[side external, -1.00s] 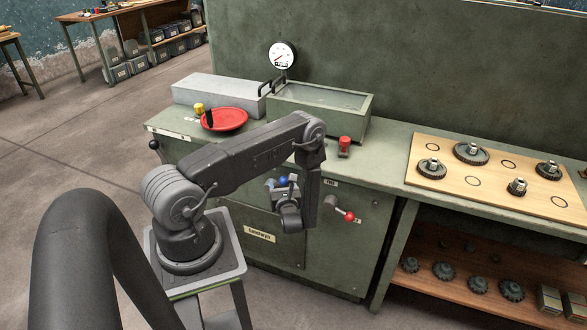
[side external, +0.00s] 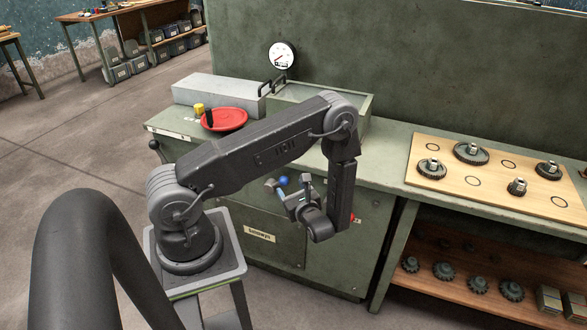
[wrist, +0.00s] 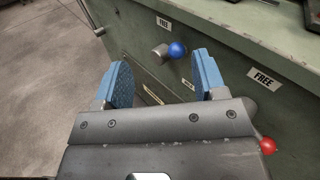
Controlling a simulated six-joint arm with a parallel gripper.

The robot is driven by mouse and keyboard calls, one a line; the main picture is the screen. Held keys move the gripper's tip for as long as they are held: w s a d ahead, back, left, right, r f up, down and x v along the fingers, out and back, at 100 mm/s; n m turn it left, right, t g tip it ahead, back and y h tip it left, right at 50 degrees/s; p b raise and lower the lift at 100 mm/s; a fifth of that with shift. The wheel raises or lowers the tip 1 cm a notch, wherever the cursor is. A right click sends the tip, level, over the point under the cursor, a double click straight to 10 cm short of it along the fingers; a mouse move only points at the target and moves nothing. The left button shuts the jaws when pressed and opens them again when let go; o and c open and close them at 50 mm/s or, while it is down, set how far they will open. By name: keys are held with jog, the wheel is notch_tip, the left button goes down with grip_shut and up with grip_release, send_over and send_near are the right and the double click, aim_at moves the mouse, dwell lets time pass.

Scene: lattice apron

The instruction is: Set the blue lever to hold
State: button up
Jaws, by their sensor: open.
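The blue lever (wrist: 177,49) has a round blue knob on a grey hub on the front of the green cabinet. In the wrist view its knob shows just right of the hub, beyond the gap between my fingers. Its knob also shows in the side external view (side external: 283,181), beside my fingers. A FREE label (wrist: 163,23) is above the hub, and a small unreadable label (wrist: 188,83) is below the knob. My gripper (wrist: 160,78) is open, with blue pads apart and nothing between them. It also shows in the side view (side external: 281,192).
A red-knobbed lever (wrist: 268,145) is right of my gripper, near another FREE label (wrist: 263,79); my arm mostly hides it in the side view. A red dish (side external: 225,119) and a yellow piece (side external: 199,108) are on the cabinet top. A gear board (side external: 480,185) is at right.

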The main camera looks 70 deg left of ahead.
jog(key=s+d+r+n+g+h, duration=0.1)
jog(key=d+r+n+g+h, duration=0.3)
jog(key=r+n, duration=0.3)
notch_tip(320, 180, up, 5)
jog(key=shift+s+d+n+h, duration=0.3)
jog(key=shift+d+h, duration=0.05)
jog(key=shift+h, duration=0.05)
jog(key=shift+c, duration=0.5)
jog(key=shift+w+f, duration=0.1)
jog(key=shift+f, duration=0.1)
jog(key=shift+c, duration=0.7)
jog(key=a+f+m+y, duration=0.1)
jog(key=f+m, duration=0.1)
jog(key=f, duration=0.1)
jog(key=w+a+f+m+t+y, duration=0.1)
jog(key=f+m, duration=0.1)
jog(key=w+a+f+m+t+y, duration=0.1)
jog(key=f+m, duration=0.1)
jog(key=f, duration=0.1)
jog(key=shift+f+y, duration=0.3)
jog(key=shift+c, duration=0.2)
jog(key=m+t+y, duration=0.1)
jog(key=m+t, duration=0.5)
jog(key=m, duration=0.2)
send_near(285, 184)
jog(key=a, duration=0.3)
jog(key=w+a, duration=0.1)
jog(key=a, duration=0.6)
jog(key=shift+w+f, duration=0.25)
jog(key=shift+w, duration=0.15)
